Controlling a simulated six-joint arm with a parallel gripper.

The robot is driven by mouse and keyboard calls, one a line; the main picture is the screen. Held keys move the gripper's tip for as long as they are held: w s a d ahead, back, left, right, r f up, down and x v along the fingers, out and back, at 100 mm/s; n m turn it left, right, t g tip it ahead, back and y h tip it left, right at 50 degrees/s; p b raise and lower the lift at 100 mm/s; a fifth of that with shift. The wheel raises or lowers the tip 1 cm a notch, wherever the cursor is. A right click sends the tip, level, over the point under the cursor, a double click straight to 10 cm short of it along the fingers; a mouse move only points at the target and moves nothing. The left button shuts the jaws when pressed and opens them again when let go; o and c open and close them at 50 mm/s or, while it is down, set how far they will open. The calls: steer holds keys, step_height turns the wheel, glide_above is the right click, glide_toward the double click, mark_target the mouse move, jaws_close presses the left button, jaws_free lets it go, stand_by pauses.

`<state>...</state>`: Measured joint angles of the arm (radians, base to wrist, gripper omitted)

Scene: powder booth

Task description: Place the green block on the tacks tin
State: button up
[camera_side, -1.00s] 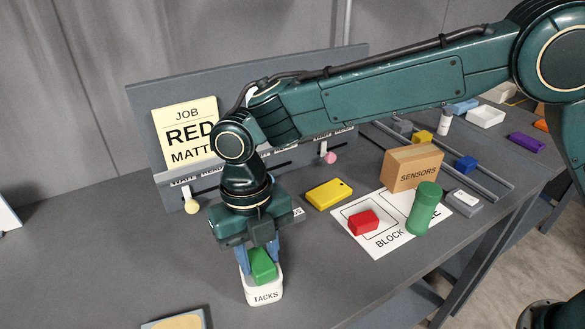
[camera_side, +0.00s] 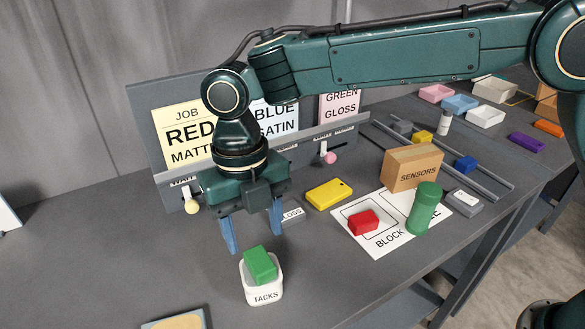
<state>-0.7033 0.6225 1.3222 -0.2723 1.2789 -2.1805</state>
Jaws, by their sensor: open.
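The green block (camera_side: 261,264) rests on top of the white tacks tin (camera_side: 265,292), slightly tilted in the picture, at the front middle of the table. The tin's front reads TACKS. My gripper (camera_side: 253,231) is open and empty, with its two blue fingers spread wide. It hangs above and behind the block, apart from it.
A white mat (camera_side: 385,247) to the right holds a red block (camera_side: 363,222) and a green cylinder (camera_side: 424,207). A SENSORS box (camera_side: 411,168) and a yellow block (camera_side: 328,194) stand behind it. A job board (camera_side: 190,130) backs the table.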

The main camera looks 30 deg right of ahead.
mark_target(260, 252)
steer(key=shift+w+r, duration=0.15)
steer(key=shift+r, duration=1)
steer(key=shift+d+r+m, duration=0.3)
steer(key=shift+d, duration=0.1)
steer(key=s+d+r+m+t+y, duration=0.1)
steer(key=s+d+r+m, duration=0.15)
steer(key=d+m, duration=0.4)
steer(key=s+d+r+m+t, duration=0.1)
steer(key=d+r+m, duration=0.35)
steer(key=d, duration=0.25)
steer(key=s+d+r+m+t+y, duration=0.1)
steer(key=s+d+r+m, duration=0.15)
steer(key=d+m, duration=0.4)
steer(key=s+d+f+m+t+h, duration=0.1)
steer(key=s+d+m+t, duration=0.1)
steer(key=s+d+m, duration=0.5)
steer(key=s+d+f+m+t+h, duration=0.1)
steer(key=s+d+f+m+t, duration=0.1)
steer(key=s+d+m, duration=0.5)
steer(key=d+m, duration=0.1)
steer(key=m, duration=0.3)
steer(key=shift+f, duration=0.25)
steer(key=shift+d, duration=0.1)
